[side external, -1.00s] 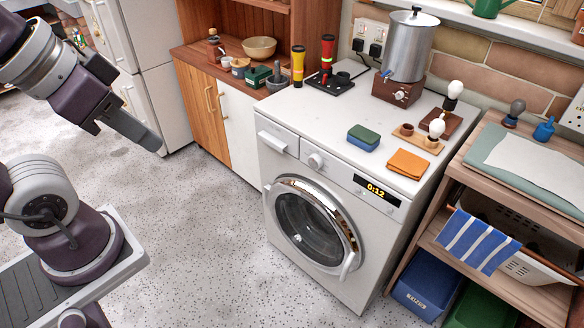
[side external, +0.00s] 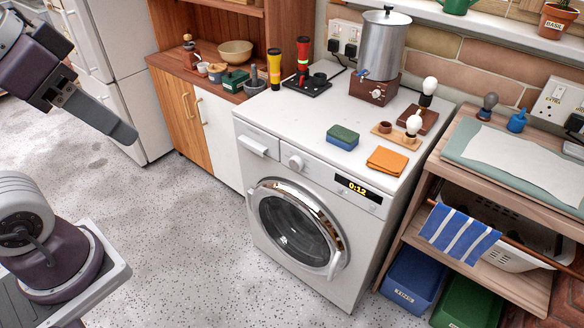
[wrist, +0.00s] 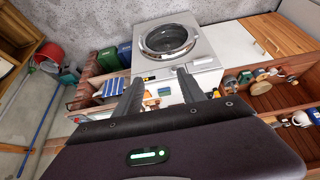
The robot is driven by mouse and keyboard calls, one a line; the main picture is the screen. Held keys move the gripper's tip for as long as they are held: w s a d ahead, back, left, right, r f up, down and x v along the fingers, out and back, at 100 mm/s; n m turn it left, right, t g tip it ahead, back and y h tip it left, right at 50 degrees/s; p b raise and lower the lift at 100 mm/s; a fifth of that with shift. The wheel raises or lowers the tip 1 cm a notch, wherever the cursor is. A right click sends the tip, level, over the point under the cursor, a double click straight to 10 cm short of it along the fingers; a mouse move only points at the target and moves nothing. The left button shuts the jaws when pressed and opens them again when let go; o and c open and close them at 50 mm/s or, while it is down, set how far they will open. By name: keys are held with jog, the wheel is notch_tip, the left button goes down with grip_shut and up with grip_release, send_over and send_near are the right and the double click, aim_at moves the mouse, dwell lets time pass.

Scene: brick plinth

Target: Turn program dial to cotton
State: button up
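The program dial (side external: 295,162) is a round white-grey knob on the front panel of the white washing machine (side external: 262,205), between the drawer at left and the lit display (side external: 358,188) reading "0:12". Its markings are too small to read. My gripper (side external: 130,136) is up at the left in the side view, pointing down and right, well apart from the machine. In the wrist view my gripper (wrist: 156,78) has its two dark fingers spread with nothing between them. The machine's round door (wrist: 167,40) shows beyond them; I cannot make out the dial clearly there.
On the machine top stand a sponge (side external: 342,137), an orange cloth (side external: 387,161), a metal urn (side external: 378,50) and bulbs. A wooden shelf unit (side external: 432,165) with a striped towel (side external: 459,238) is at right. The speckled floor (side external: 185,235) before the machine is clear.

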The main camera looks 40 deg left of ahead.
aim_at(294, 166)
jog(key=o, duration=0.3)
jog(key=w+a+t, duration=0.1)
jog(key=w+t, duration=0.1)
jog(key=w, duration=0.5)
jog(key=w+a+r+n+t, duration=0.1)
jog(key=w+a+t, duration=0.1)
jog(key=w, duration=0.6)
jog(key=w+a+t+y, duration=0.1)
jog(key=w+a, duration=0.1)
jog(key=w, duration=0.6)
jog(key=shift+r+t, duration=0.35)
jog(key=shift+t, duration=0.05)
jog(key=shift+o, duration=0.2)
jog(key=w+f+t, duration=0.2)
jog(key=w+t, duration=0.3)
jog(key=w, duration=0.6)
notch_tip(294, 166, down, 41)
jog(key=m+t+h, duration=0.1)
jog(key=t, duration=0.1)
jog(key=w, duration=0.4)
jog(key=w+f, duration=0.1)
jog(key=w, duration=0.2)
jog(key=shift+w, duration=0.55)
jog(key=c, duration=1.4)
